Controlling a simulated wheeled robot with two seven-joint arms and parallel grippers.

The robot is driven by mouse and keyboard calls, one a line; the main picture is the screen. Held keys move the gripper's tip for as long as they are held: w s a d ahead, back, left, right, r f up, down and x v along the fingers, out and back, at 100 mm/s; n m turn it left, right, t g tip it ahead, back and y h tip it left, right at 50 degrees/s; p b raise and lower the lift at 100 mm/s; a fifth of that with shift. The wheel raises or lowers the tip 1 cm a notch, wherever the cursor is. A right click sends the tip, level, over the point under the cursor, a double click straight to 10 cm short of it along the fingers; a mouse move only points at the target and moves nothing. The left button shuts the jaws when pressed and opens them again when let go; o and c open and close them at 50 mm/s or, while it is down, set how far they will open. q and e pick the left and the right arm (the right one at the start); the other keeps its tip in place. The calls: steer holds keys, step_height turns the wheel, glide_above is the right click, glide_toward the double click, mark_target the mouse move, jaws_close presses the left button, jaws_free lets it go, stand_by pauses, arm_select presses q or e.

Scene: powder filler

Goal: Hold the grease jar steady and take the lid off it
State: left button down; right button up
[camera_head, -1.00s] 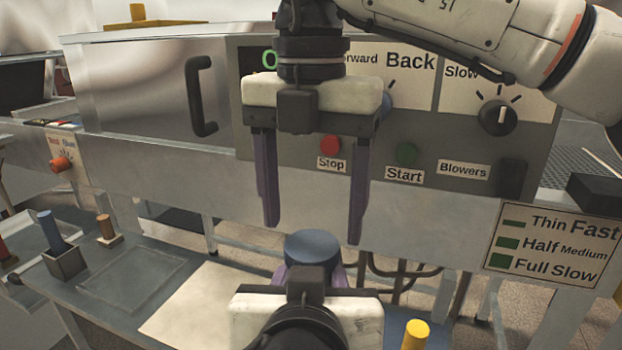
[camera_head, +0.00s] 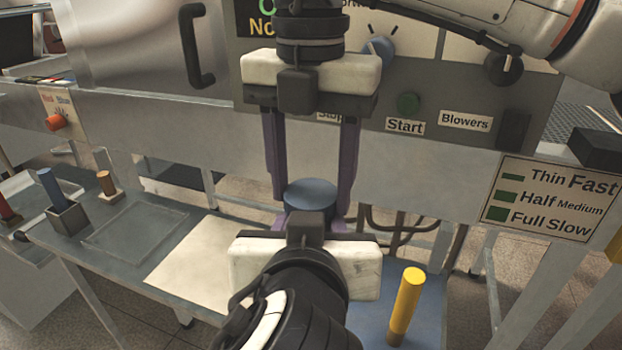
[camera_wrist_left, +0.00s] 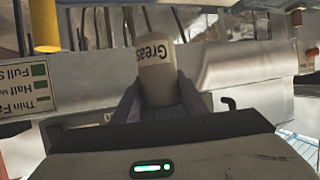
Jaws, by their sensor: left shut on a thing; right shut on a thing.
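The grease jar (camera_wrist_left: 157,75) shows in the left wrist view as a pale cylinder with an upside-down "Greas" label. My left gripper (camera_head: 311,222) is shut on its body, with a purple finger on each side. In the head view the round blue lid (camera_head: 311,193) shows on top; the jar body below is hidden behind my left gripper. My right gripper (camera_head: 312,187) comes down from above and is shut on the lid, its long purple fingers at the left and right sides. The lid still appears seated on the jar, though the seam is hidden.
A yellow cylinder (camera_head: 406,300) stands on a blue surface at right. A blue peg in a grey holder (camera_head: 67,218) and a brown peg (camera_head: 107,184) stand at left. A pale sheet (camera_head: 195,262) lies flat.

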steer(key=n, duration=0.6)
steer(key=o, duration=1.1)
steer(key=shift+o, duration=0.2)
